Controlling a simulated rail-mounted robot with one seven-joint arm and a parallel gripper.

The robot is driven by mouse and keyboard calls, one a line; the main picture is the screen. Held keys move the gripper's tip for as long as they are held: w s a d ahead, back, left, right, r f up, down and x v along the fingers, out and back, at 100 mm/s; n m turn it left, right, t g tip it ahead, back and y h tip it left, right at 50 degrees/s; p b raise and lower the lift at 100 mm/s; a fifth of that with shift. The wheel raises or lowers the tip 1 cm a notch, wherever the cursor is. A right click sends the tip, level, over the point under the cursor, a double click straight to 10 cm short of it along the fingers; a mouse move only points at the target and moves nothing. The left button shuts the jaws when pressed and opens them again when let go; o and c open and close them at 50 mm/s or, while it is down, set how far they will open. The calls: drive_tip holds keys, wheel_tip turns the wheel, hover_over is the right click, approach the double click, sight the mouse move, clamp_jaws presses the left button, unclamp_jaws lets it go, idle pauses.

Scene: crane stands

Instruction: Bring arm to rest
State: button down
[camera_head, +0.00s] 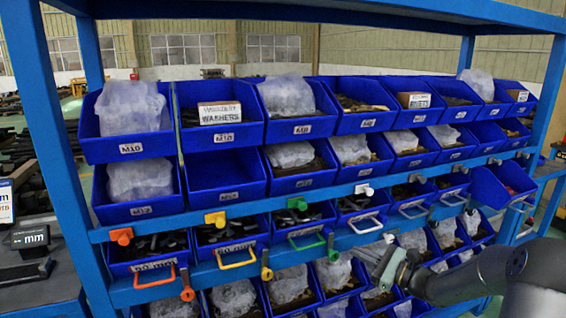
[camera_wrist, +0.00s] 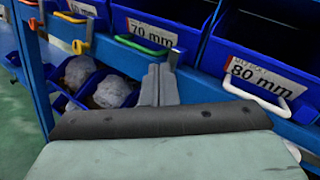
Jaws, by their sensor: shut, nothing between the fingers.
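My gripper (camera_head: 372,256) is in front of the lower rows of blue bins, right of the middle in the head view. My dark arm reaches to it from the right edge. In the wrist view the two grey fingers of my gripper (camera_wrist: 159,84) are together, with nothing between them. They point toward the rack, below the bin labelled 70 mm (camera_wrist: 150,28) and left of the bin labelled 80 mm (camera_wrist: 262,75). I cannot tell whether the fingers touch the rack.
A blue rack (camera_head: 60,150) holds several rows of blue bins, many with plastic bags. Coloured handles stick out in front, including an orange handle (camera_head: 154,281), a green handle (camera_head: 307,242) and a white handle (camera_head: 365,226). A scale (camera_head: 28,240) stands at the left.

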drive_tip(key=s+a+r+n+g+h+p, duration=0.1)
drive_tip(key=s+a+n+g+h+p, duration=0.15)
drive_tip(key=s+a+n+g, duration=0.5)
drive_tip(key=s+a+r+n+g+h+p, duration=0.1)
drive_tip(key=s+a+r+n+g+h, duration=0.15)
drive_tip(key=s+a+n+g, duration=0.75)
drive_tip(key=s+d+r+n+t+h+p, duration=0.1)
drive_tip(key=s+d+n+t+h, duration=0.1)
drive_tip(key=s, duration=0.7)
drive_tip(key=s+d+r+n+t+h+p, duration=0.1)
drive_tip(key=s+d+n+t+h+p, duration=0.1)
drive_tip(key=s+d+h, duration=0.4)
drive_tip(key=s+n+t+h, duration=0.1)
drive_tip(key=s+t, duration=0.1)
drive_tip(key=s, duration=0.1)
drive_tip(key=shift+s+d, duration=0.35)
drive_tip(key=shift+d, duration=0.05)
